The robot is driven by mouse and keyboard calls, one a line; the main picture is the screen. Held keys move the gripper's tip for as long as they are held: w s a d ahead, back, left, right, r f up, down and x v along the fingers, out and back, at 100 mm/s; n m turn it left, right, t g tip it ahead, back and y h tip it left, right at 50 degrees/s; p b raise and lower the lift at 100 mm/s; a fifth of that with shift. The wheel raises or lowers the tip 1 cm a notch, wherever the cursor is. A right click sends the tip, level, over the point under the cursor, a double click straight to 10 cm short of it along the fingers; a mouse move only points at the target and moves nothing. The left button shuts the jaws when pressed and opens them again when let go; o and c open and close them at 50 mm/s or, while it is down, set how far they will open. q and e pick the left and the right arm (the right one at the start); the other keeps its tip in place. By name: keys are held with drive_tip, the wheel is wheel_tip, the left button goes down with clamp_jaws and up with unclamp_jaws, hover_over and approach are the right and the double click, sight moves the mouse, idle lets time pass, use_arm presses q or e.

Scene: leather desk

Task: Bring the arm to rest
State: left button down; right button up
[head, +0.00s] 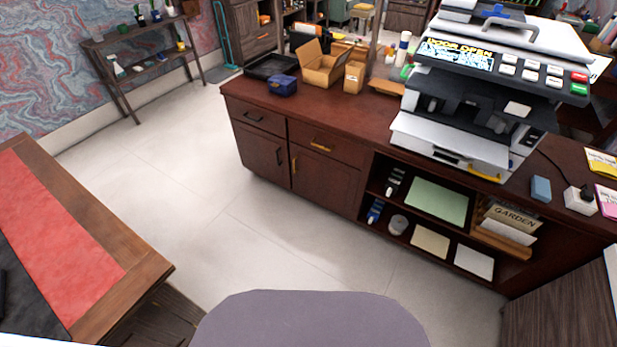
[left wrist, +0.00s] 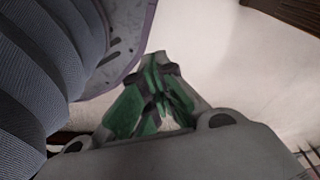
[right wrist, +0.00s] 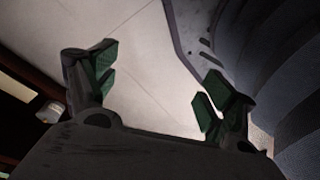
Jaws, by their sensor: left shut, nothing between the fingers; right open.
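My left gripper (left wrist: 155,95) shows in the left wrist view with its green-padded fingers closed together and nothing between them. Pale floor lies beyond it. My right gripper (right wrist: 150,85) shows in the right wrist view with its two green-padded fingers wide apart and empty, over the pale floor. Both grippers hang close to my own body, which fills one side of each wrist view. Neither arm nor gripper shows in the head view.
A dark wooden cabinet (head: 262,130) carries a large printer (head: 455,140), whose display reads "DOOR OPEN", an open cardboard box (head: 322,70) and a blue box (head: 283,86). A desk with a red mat (head: 60,225) stands at left. The floor (head: 200,200) between is clear.

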use_arm(q)
drive_tip(key=s+a+r+p, duration=0.2)
drive_tip(key=s+p, duration=0.4)
drive_tip(key=s, duration=0.1)
drive_tip(key=s+a+r+g+p, duration=0.1)
drive_tip(key=s+a+r+p, duration=0.1)
drive_tip(key=s+p, duration=0.5)
drive_tip(key=shift+a+y, duration=0.4)
drive_tip(key=shift+a, duration=0.1)
use_arm(e)
drive_tip(key=s+d+r, duration=0.2)
drive_tip(key=s, duration=0.5)
drive_tip(key=s+d+r+g, duration=0.1)
drive_tip(key=s+d+r, duration=0.1)
drive_tip(key=s, duration=0.5)
drive_tip(key=shift+d+h, duration=0.3)
drive_tip(key=shift+d, duration=0.2)
use_arm(q)
drive_tip(key=shift+w, duration=0.15)
